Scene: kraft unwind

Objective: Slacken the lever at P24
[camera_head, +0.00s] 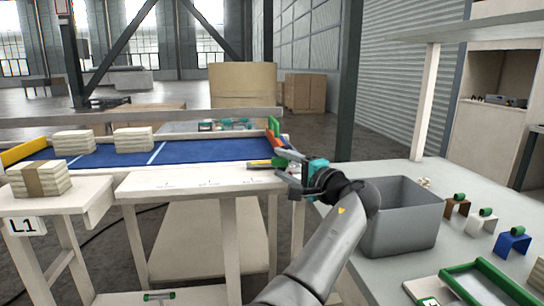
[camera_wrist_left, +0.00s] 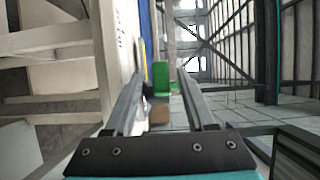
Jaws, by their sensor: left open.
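No readable P24 label shows, so I cannot be sure which part is that lever. A green upright piece (camera_head: 273,127) with an orange part (camera_head: 279,143) below it stands at the right end of the blue table. In the left wrist view a green block (camera_wrist_left: 161,75) shows straight ahead between the fingers. My left gripper (camera_head: 277,165) is open, its fingers pointing left close to these parts at the table's right end. In the left wrist view the open fingers (camera_wrist_left: 160,84) have nothing between their pads that I can see gripped. My right gripper is out of view.
Small brown, white and blue stands with green tops and a green-framed tray (camera_head: 490,282) lie further right. Paper stacks (camera_head: 133,139) sit on the blue surface (camera_head: 190,152); a banded stack (camera_head: 41,179) sits at L1.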

